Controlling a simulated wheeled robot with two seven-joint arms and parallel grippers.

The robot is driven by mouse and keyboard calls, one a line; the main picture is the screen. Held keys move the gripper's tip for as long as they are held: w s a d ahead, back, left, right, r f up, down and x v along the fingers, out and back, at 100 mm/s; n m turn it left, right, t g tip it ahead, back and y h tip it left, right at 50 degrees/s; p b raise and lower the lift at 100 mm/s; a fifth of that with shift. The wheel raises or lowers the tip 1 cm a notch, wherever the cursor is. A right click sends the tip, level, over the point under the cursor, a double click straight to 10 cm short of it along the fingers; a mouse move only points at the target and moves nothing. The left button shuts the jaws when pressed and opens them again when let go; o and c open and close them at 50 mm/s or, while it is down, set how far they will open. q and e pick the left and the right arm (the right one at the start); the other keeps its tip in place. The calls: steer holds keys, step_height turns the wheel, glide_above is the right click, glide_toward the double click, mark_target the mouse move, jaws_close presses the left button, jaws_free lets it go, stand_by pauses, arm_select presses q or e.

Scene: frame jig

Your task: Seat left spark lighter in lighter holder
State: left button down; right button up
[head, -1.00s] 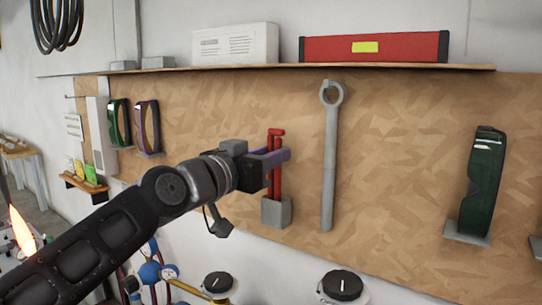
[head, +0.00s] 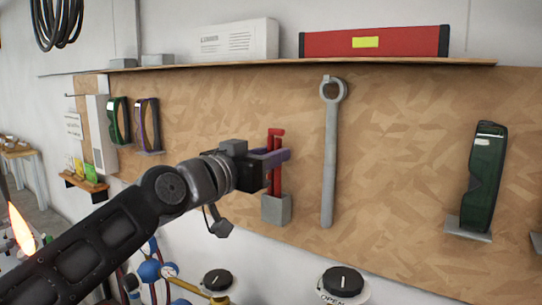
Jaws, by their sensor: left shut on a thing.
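The red spark lighter (head: 276,133) stands upright on the wooden board. Its lower end is in or right at the grey lighter holder (head: 276,210), a small block on the board; how deep it sits I cannot tell. My left gripper (head: 274,156) comes in from the left, with its purple fingers shut on the lighter's upper part, above the holder. The fingers hide part of the lighter. My right gripper is out of view.
A grey wrench (head: 328,160) hangs just right of the lighter. Dark green goggles (head: 483,180) are farther right, more goggles (head: 147,125) at left. A shelf (head: 300,65) runs above. Valve knobs (head: 343,281) are below, and a flame (head: 21,228) burns at lower left.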

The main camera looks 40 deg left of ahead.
arm_select(q)
steer(key=shift+f+b, duration=0.35)
steer(key=shift+b, duration=0.05)
steer(key=c, duration=1.1)
jaws_free()
steer(key=s+b, duration=0.2)
steer(key=s, duration=0.6)
steer(key=shift+d, duration=0.1)
steer(key=shift+w, duration=0.1)
